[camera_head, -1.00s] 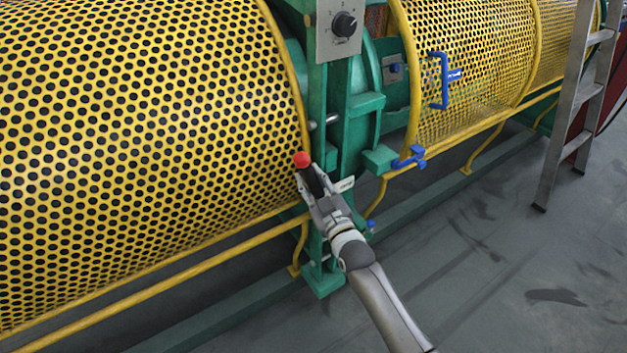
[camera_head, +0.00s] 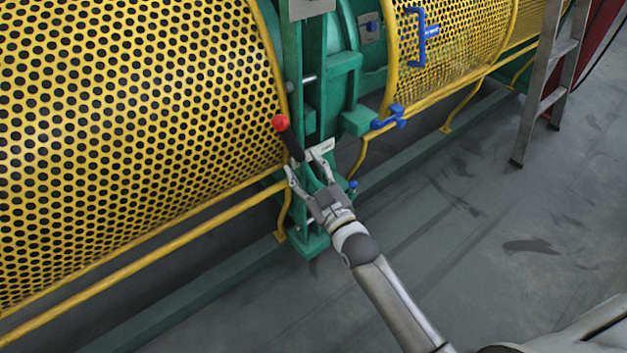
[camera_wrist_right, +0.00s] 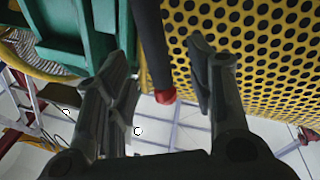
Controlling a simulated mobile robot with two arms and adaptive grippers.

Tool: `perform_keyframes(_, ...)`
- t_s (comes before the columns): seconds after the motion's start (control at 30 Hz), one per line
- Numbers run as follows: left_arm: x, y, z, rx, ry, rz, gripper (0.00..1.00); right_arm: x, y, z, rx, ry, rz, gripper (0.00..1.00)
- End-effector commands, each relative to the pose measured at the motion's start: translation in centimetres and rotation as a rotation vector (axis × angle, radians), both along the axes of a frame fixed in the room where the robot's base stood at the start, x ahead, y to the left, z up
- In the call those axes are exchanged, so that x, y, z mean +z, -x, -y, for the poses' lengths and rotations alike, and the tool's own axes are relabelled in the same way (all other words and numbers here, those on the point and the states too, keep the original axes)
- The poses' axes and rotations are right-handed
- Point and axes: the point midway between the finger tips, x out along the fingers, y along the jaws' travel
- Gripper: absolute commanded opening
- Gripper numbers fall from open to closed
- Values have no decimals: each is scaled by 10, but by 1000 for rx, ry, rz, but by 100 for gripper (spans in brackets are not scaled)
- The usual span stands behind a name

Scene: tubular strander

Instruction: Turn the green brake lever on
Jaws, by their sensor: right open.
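A black lever (camera_head: 292,142) with a red knob (camera_head: 280,122) stands out from the green machine frame, tilted toward the upper left. A small white label plate (camera_head: 321,149) sits beside it. My right gripper (camera_head: 305,163) is open just below the knob, with its fingertips near the lower part of the lever. In the right wrist view, the lever (camera_wrist_right: 150,42) and its red knob (camera_wrist_right: 165,96) show between the two spread fingers (camera_wrist_right: 160,58), with gaps on both sides. The lever's base is hidden in the head view. My left gripper is not in view.
A yellow perforated guard (camera_head: 130,120) fills the left, close to the lever. A second guard (camera_head: 450,40) with a blue handle (camera_head: 419,40) and blue latch (camera_head: 390,117) stands right of the frame. A ladder (camera_head: 545,85) is farther right. Floor in front is clear.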

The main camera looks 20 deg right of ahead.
Motion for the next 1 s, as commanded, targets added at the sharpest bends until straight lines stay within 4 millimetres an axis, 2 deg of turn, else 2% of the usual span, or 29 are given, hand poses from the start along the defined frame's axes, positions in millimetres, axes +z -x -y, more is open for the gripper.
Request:
perform_keyframes(0.1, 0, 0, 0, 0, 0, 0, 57, -3, 19, 4, 0, 1, -2, 49)
perform_keyframes(0.3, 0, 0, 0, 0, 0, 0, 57, -5, 36, 7, 1, 0, -1, 49)
perform_keyframes(0.87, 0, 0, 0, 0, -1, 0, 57, -6, 39, 7, 1, 0, 0, 49)
perform_keyframes(0.97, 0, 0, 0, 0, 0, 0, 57, -16, 40, 7, 1, 0, -29, 49)
perform_keyframes(1.0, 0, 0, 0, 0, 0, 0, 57, -27, 41, 7, 0, 0, -63, 49)
